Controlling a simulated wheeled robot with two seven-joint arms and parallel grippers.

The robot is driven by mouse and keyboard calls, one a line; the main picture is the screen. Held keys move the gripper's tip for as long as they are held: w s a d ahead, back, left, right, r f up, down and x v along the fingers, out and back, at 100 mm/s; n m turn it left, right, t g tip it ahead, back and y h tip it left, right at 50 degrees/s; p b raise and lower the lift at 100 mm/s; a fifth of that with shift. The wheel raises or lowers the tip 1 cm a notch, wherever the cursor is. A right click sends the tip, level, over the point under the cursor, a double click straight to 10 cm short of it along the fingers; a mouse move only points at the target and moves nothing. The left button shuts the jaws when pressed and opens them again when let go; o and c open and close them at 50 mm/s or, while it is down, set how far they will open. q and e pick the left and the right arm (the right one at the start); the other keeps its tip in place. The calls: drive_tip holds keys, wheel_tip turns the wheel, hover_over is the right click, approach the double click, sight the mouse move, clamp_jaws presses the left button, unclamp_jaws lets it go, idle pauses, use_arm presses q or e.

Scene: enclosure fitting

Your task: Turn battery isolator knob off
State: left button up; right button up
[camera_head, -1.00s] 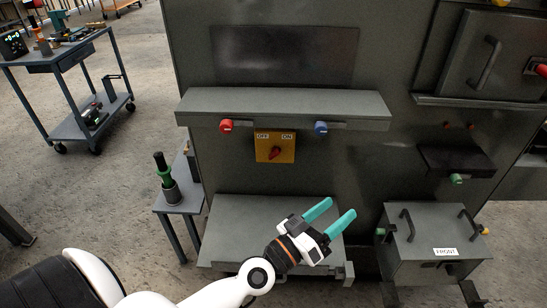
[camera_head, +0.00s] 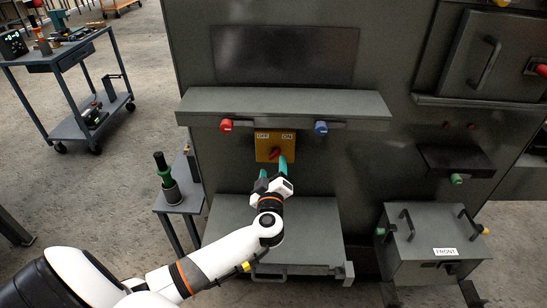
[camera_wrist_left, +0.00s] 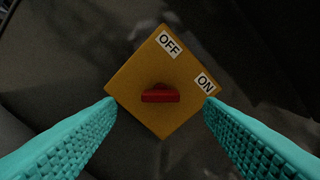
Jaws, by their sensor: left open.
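The battery isolator is a yellow plate (camera_head: 263,148) on the grey cabinet front, with OFF on its upper left and ON on its upper right. Its red knob (camera_head: 274,153) sits in the middle and is tilted toward upper right in the head view. In the left wrist view the red knob (camera_wrist_left: 160,96) lies between my fingers, and the plate (camera_wrist_left: 150,62) looks turned. My left gripper (camera_head: 276,168) is open just below and in front of the knob. Its teal fingers (camera_wrist_left: 160,125) stand either side of the knob, apart from it. My right gripper is not in view.
A grey ledge (camera_head: 285,103) juts out above the plate, with a red connector (camera_head: 226,126) and a blue connector (camera_head: 321,128) under it. A grey shelf (camera_head: 315,225) lies below. A side stand (camera_head: 186,200) holds a green-black tool at left. A box marked FRONT (camera_head: 425,240) stands right.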

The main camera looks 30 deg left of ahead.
sight(274, 156)
use_arm(q)
drive_tip(key=shift+x, duration=2.8)
drive_tip(key=c, duration=1)
